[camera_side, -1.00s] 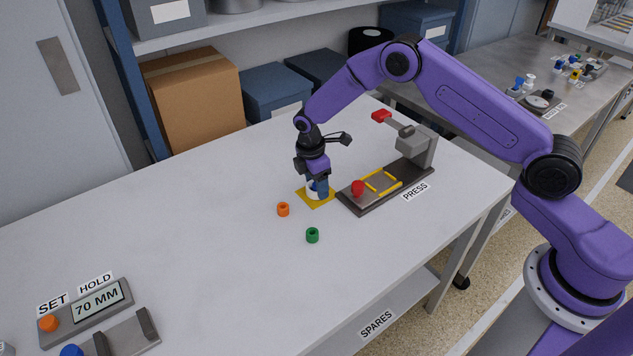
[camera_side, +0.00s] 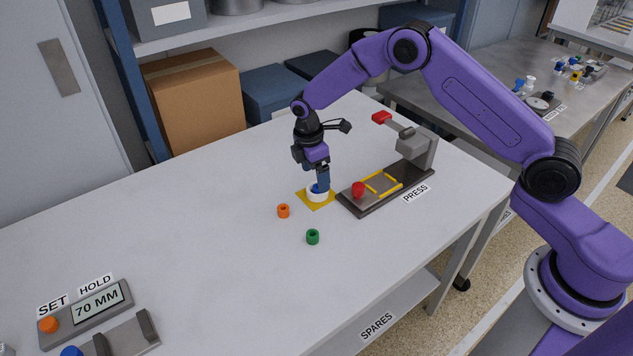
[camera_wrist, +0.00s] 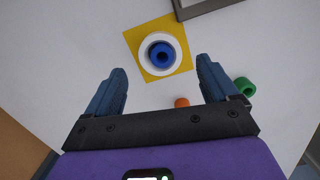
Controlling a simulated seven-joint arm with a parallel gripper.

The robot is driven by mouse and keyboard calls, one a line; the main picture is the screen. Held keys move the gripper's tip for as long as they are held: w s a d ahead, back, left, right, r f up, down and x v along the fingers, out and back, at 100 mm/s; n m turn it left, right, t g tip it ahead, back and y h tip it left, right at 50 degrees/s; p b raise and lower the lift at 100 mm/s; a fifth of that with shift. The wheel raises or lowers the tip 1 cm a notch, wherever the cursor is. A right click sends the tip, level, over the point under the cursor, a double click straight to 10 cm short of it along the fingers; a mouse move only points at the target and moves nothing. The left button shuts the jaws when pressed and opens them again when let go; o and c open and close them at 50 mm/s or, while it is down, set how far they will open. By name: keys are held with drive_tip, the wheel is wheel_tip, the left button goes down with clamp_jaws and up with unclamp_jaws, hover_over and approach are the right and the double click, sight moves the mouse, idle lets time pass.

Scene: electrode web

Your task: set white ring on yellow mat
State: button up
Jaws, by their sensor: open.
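The white ring (camera_side: 316,196) lies on the yellow mat (camera_side: 329,201); in the wrist view the ring (camera_wrist: 143,62) lies flat, within the edges of the mat (camera_wrist: 135,36). A blue ring-shaped piece (camera_wrist: 166,53) sits inside the white ring's opening; it shows small in the side view (camera_side: 317,187). My gripper (camera_side: 322,187) is just above the ring. In the wrist view my gripper (camera_wrist: 160,80) has its two blue fingers wide apart, with nothing between them.
An orange ring (camera_side: 283,211) and a green ring (camera_side: 312,237) stand on the table in front of the mat. The press (camera_side: 385,185) with a red knob stands to the right of it.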

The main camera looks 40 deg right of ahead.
wheel_tip(320, 180, up, 8)
drive_tip(key=shift+a, duration=0.45)
drive_tip(key=s+a+r+m, duration=0.15)
drive_tip(key=s+r, duration=0.35)
drive_tip(key=s, duration=0.5)
drive_tip(key=s+a+r, duration=0.2)
drive_tip(key=s+r, duration=0.3)
drive_tip(key=s, duration=0.4)
drive_tip(key=s+d+m+y, duration=0.1)
drive_tip(key=s+d, duration=0.4)
drive_tip(key=s, duration=0.5)
drive_tip(key=s+d+m, duration=0.1)
drive_tip(key=s+d, duration=0.3)
drive_tip(key=s, duration=0.7)
drive_tip(key=shift+s+d+r+y, duration=0.15)
drive_tip(key=shift+d+r+y, duration=0.15)
drive_tip(key=shift+d+y, duration=0.1)
